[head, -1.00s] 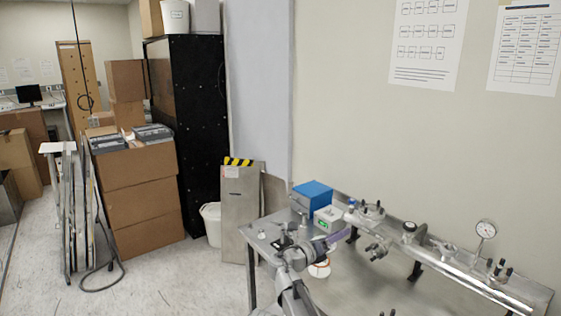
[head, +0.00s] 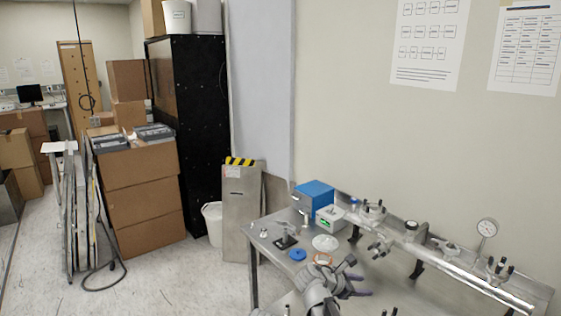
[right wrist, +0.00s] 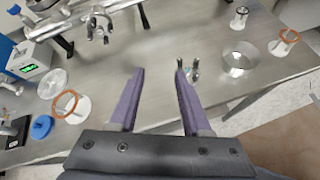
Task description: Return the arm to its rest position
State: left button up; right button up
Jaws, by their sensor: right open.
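My right gripper (head: 358,281) is over the front part of the steel table in the head view. In the right wrist view its two purple fingers (right wrist: 158,95) stand wide apart with nothing between them. A small metal fitting (right wrist: 187,68) lies on the table beyond the right fingertip; the gap between them cannot be judged. My left gripper is not seen in either view.
The steel table (head: 262,236) holds a blue box (head: 314,195), a white device with a green display (head: 330,218), a blue disc (head: 298,255), a clear dish (head: 325,242), an orange ring (head: 323,259) and a long metal manifold (head: 440,259).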

jog(key=s+f+m+g+y, duration=0.3)
jog(key=s+f+m+y, duration=0.2)
jog(key=s+f+m, duration=0.35)
jog(key=s+a+f+m+g+y+b, duration=0.1)
jog(key=s+a+f+m+g+y, duration=0.1)
jog(key=s+a+m, duration=0.6)
jog(key=s+a+f+y, duration=0.1)
jog(key=s+a+y, duration=0.1)
jog(key=s+a, duration=0.4)
jog(key=shift+s+a+f+g, duration=0.25)
jog(key=shift+a+g, duration=0.15)
jog(key=shift+a, duration=1.4)
